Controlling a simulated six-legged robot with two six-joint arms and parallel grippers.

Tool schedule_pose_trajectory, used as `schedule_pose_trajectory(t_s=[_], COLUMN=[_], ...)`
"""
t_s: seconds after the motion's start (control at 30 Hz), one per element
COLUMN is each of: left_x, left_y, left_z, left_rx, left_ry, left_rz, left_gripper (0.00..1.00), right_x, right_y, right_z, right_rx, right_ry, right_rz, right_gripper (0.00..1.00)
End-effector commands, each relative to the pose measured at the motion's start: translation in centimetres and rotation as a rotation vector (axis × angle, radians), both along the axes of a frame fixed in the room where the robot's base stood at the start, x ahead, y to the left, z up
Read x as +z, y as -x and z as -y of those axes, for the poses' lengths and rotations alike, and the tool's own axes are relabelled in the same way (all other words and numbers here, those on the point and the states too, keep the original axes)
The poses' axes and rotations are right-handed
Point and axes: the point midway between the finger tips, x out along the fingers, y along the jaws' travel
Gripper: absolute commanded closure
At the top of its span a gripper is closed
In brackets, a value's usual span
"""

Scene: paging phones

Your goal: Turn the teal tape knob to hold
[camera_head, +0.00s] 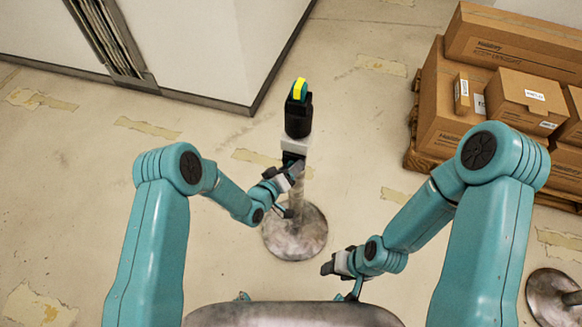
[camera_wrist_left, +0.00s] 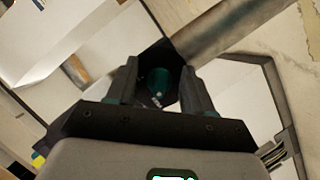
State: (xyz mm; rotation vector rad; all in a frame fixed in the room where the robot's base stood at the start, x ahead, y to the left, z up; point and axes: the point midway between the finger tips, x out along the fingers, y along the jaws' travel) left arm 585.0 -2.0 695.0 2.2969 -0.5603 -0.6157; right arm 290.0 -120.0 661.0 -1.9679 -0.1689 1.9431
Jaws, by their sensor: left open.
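A post stand (camera_head: 297,200) rises from a round metal base and carries a white block (camera_head: 295,146) with a black cylinder (camera_head: 298,122) on top. The cylinder is capped by a teal and yellow piece (camera_head: 299,91). My left gripper (camera_head: 291,173) is at the upper post, just below the white block. In the left wrist view its fingers (camera_wrist_left: 160,78) are apart, with a teal knob (camera_wrist_left: 158,82) in a dark housing seen between them. I cannot tell whether they touch it; the knob's setting is unreadable. My right gripper (camera_head: 329,266) is low and right of the base, apart from the stand.
Cardboard boxes (camera_head: 503,40) are stacked on a pallet at the upper right. A white wall unit (camera_head: 200,50) stands at the upper left. Another metal base (camera_head: 553,296) is at the lower right edge. The floor around the stand is open.

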Motion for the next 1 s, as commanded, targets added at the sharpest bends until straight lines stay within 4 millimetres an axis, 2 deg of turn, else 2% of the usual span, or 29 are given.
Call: schedule_pose_trajectory(t_s=[0.13, 0.2, 0.3, 0.67, 1.0], left_x=[0.0, 0.0, 0.0, -0.1, -0.3], left_y=[0.0, 0.0, 0.0, 0.0, 0.0], left_z=[0.0, 0.0, 0.0, 0.0, 0.0], left_rx=[0.0, 0.0, 0.0, -0.001, -0.002], left_ry=[0.0, 0.0, 0.0, -0.042, -0.269], left_rz=[0.0, 0.0, 0.0, 0.015, 0.089], left_gripper=[0.48, 0.71, 0.99, 0.99, 0.99], right_x=[0.0, 0.0, 0.0, -0.4, -2.4], right_y=[0.0, 0.0, 0.0, 0.0, 0.0], right_z=[0.0, 0.0, 0.0, 0.0, 0.0], right_rx=[0.0, 0.0, 0.0, 0.0, 0.0], right_ry=[0.0, 0.0, 0.0, 0.0, 0.0], right_rz=[0.0, 0.0, 0.0, 0.0, 0.0], right_gripper=[0.48, 0.48, 0.48, 0.48, 0.48])
